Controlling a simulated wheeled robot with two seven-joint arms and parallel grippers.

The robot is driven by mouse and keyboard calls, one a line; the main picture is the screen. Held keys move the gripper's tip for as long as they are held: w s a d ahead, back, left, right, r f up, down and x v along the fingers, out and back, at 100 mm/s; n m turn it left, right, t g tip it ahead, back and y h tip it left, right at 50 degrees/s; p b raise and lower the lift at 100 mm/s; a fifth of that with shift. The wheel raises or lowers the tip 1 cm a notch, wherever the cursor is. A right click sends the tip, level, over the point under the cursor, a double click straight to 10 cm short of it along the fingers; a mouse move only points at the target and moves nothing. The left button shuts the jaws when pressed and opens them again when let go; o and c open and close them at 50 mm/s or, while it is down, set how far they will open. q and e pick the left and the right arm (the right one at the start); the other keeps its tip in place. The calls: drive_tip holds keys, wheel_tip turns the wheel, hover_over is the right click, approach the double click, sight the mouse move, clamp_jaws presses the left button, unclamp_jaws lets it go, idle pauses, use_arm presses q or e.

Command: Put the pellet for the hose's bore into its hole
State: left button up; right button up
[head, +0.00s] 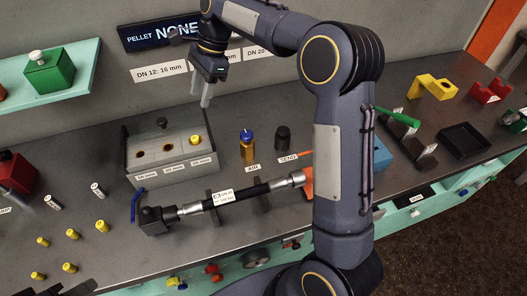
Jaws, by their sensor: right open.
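A grey box (176,172) has three holes in its top, each with a small size label on the front. A yellow pellet (196,139) sits at the right hole; the left and middle holes look dark and empty. Several yellow pellets (102,226) stand loose on the bench at the lower left. The black hose (250,192) lies in front of the box with metal end fittings and a white tag too small to read surely. My right gripper (206,97) is open and empty, pointing down above and behind the box's right side. My left gripper is not seen.
A wall display (158,32) reads PELLET NONE; a sign (160,70) reads DN 12: 16 mm. A black tray (463,139) lies farther right. My right arm hides part of the bench.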

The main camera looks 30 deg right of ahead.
drive_tip(key=s+d+r+n+t, duration=0.2)
drive_tip(key=s+d+n, duration=0.15)
drive_tip(key=s, duration=0.55)
drive_tip(key=s+d+r+n+t, duration=0.1)
drive_tip(key=s+d+r+n, duration=0.3)
drive_tip(key=s, duration=0.6)
drive_tip(key=s+a+f+n+t, duration=0.3)
drive_tip(key=s+f+n, duration=0.5)
drive_tip(key=s, duration=0.5)
wheel_tip(320, 180, down, 3)
drive_tip(key=shift+r+h, duration=0.2)
drive_tip(key=shift+h, duration=0.2)
drive_tip(key=shift+s, duration=0.1)
drive_tip(key=shift+c, duration=0.4)
